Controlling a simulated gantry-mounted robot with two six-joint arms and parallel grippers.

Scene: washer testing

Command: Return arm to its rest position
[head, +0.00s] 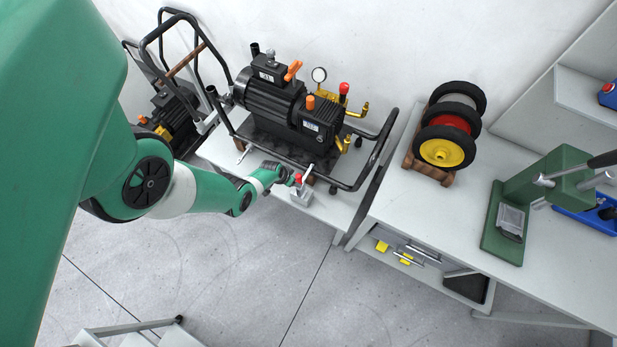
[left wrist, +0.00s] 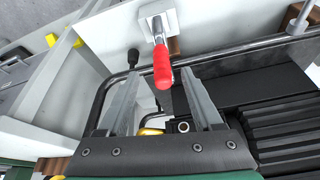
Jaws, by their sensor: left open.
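My left arm comes in from the left in the head view, and its gripper (head: 301,190) is beside the near side of the pressure washer (head: 288,105). In the left wrist view the gripper's two grey fingers are apart, with nothing clamped between them. A red handle (left wrist: 162,66) on a pale square base (left wrist: 158,22) shows between and beyond the fingertips. I cannot tell whether a finger touches it. A small red part (head: 298,178) also shows by the gripper in the head view. My right gripper is in neither view.
The washer's black tube frame (head: 375,155) runs close to the gripper. A second washer (head: 172,115) stands behind my arm. The floor in front is open.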

